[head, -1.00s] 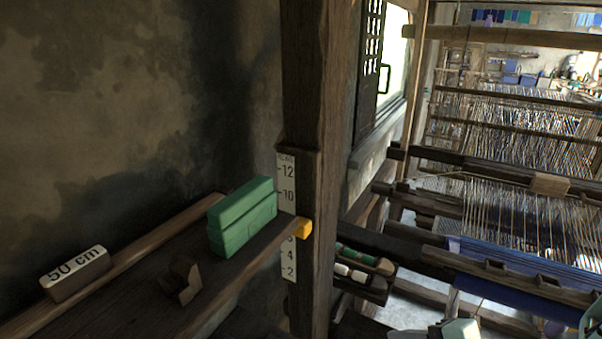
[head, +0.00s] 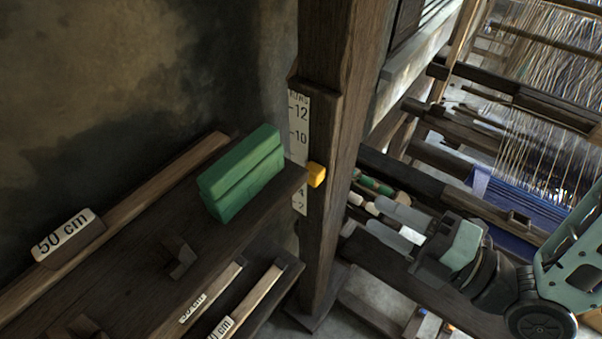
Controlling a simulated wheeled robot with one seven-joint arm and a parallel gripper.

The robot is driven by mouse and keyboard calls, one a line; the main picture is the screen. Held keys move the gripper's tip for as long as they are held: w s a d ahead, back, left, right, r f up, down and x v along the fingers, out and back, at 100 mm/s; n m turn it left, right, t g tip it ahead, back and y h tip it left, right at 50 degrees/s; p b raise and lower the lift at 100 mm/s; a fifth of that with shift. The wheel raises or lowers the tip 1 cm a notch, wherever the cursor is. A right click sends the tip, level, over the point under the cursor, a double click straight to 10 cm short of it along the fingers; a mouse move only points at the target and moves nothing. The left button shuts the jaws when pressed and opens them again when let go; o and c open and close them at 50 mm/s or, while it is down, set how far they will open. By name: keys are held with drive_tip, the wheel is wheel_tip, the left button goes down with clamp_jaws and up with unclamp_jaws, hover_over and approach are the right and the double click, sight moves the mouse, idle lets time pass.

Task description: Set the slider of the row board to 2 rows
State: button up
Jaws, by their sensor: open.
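The row board (head: 299,125) is a white number strip on a dark wooden post, with 12 and 10 near its top and 2 near its foot. Its slider is a yellow-orange block (head: 316,175), standing below the 10 mark and above the 2. The shelf end hides part of the strip beside it, so I cannot read the slider's exact number. My gripper (head: 376,214) is to the right of the post and lower than the slider, its pale fingers pointing left. It is open and apart from the slider, with nothing seen between the fingers.
A shelf (head: 110,270) with a green box (head: 242,172) and a 50 cm block (head: 67,238) ends just left of the slider. The thick post (head: 335,120) stands behind it. A tray of spools (head: 375,186) and loom beams lie near my gripper.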

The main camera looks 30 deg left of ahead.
sight(317, 181)
drive_tip(key=a+p, duration=0.1)
drive_tip(key=a, duration=0.3)
drive_tip(key=a+p, duration=0.1)
drive_tip(key=a, duration=0.4)
drive_tip(key=w+a+p, duration=0.1)
drive_tip(key=a, duration=0.4)
drive_tip(key=shift+a+r, duration=0.15)
drive_tip(key=shift+w+a, duration=0.15)
drive_tip(key=shift+a, duration=0.5)
